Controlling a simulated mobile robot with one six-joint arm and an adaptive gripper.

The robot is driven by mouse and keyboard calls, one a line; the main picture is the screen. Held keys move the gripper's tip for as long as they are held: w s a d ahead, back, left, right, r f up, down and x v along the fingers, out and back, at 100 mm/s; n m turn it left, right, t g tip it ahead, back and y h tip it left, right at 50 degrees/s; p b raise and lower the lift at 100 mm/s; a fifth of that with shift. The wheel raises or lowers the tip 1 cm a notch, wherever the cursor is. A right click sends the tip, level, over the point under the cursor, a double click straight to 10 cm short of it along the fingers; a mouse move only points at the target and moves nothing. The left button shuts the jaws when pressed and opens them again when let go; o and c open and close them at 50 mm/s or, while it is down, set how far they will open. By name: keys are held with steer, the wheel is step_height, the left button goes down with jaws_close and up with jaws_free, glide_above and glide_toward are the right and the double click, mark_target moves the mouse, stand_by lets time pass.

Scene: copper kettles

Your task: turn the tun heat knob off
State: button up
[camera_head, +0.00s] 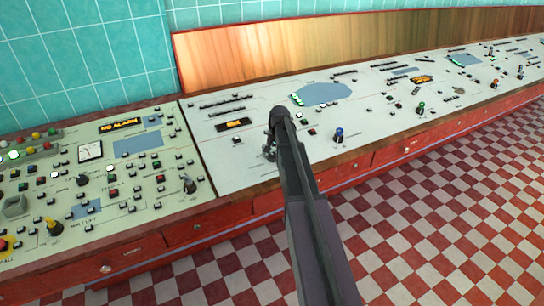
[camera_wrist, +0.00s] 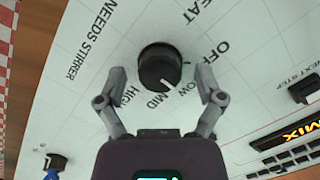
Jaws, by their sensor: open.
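A round black knob (camera_wrist: 160,67) fills the centre of the wrist view, with the words HEAT, OFF, LOW, MID and HIGH printed around it. Its white pointer line is on the lower right of its face, toward the MID and LOW side rather than OFF. My gripper (camera_wrist: 160,84) is open, with one finger on each side of the knob and a visible gap on both sides. In the head view my gripper (camera_head: 271,150) is low over the pale console panel, and I cannot make out the knob behind my arm.
An amber MIX display (camera_wrist: 302,130) and a black control (camera_wrist: 304,88) lie to the right in the wrist view. A blue knob (camera_wrist: 55,163) is at lower left; it also shows right of my arm in the head view (camera_head: 339,134). A wooden backboard (camera_head: 330,45) rises behind the console.

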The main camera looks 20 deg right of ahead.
steer(key=c, duration=1.2)
steer(key=shift+o, duration=0.2)
steer(key=shift+n, duration=0.4)
steer(key=n, duration=0.3)
steer(key=shift+n+h, duration=0.3)
steer(key=shift+n, duration=0.1)
steer(key=n, duration=0.4)
steer(key=shift+a+h, duration=0.1)
steer(key=shift+h, duration=0.2)
steer(key=shift+n, duration=0.3)
steer(key=o, duration=1.2)
steer(key=shift+c, duration=0.2)
